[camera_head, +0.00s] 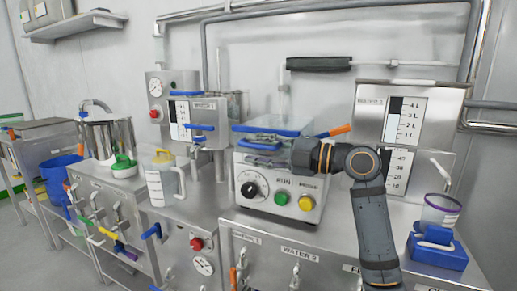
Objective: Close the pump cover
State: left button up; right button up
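The pump (234,187) is a pale box on the steel bench, with a black dial, a green RUN button and a yellow button on its front. Its clear cover (283,122) with a blue front edge shows above the box; I cannot tell its exact angle. Blue parts (258,144) lie just under that edge. My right gripper (285,156) reaches in from the right at the front top of the pump, just below the cover. Its fingers are too small and overlapped to tell open from shut, and contact is unclear. My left gripper is out of view.
A clear jug (163,178) stands left of the pump, with a steel pot (108,137) farther left. An orange handle (340,130) sticks out right of the cover. Level-gauge panels (441,92) stand behind on the right.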

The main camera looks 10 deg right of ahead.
jog(key=shift+r, duration=0.1)
jog(key=shift+s+d, duration=0.15)
jog(key=v, duration=1.1)
jog(key=shift+s+d, duration=0.2)
